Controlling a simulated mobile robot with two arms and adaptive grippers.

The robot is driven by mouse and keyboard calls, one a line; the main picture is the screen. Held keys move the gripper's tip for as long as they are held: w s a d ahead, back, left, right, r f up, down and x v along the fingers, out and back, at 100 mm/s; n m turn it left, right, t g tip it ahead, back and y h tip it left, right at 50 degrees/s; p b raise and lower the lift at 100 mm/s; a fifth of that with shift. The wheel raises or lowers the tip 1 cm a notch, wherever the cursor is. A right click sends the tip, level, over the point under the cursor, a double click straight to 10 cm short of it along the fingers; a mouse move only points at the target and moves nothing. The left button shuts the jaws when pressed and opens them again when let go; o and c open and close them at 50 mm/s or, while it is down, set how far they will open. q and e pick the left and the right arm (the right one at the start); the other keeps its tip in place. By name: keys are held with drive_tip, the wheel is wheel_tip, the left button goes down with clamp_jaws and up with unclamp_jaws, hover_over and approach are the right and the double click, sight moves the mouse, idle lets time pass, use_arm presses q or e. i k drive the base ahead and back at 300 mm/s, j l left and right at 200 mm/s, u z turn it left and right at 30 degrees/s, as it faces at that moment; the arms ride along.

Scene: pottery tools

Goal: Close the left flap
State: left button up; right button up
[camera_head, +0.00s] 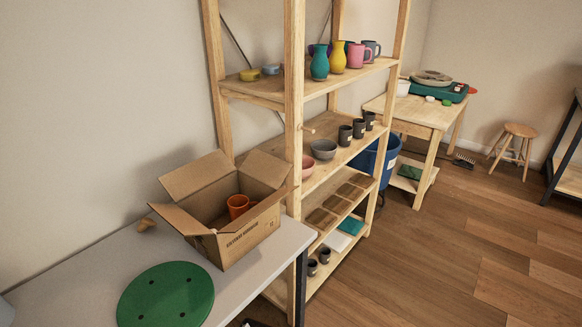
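An open cardboard box (250,243) stands on the white table (265,262) beside the shelf. All its flaps are raised or spread outward. One flap (197,175) leans out at the back left, and another flap (181,218) spreads out at the front left. A third flap (264,168) stands up at the back right, and a fourth flap (262,207) spreads out at the front right. An orange mug (238,205) is inside the box. I see neither of my grippers clearly in this view.
A green round disc (166,295) with dark holes lies on the table in front of the box. A wooden shelf (293,120) with pottery stands close behind and right of the box.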

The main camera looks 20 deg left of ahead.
sight(184, 224)
drive_tip(key=u, duration=1.35)
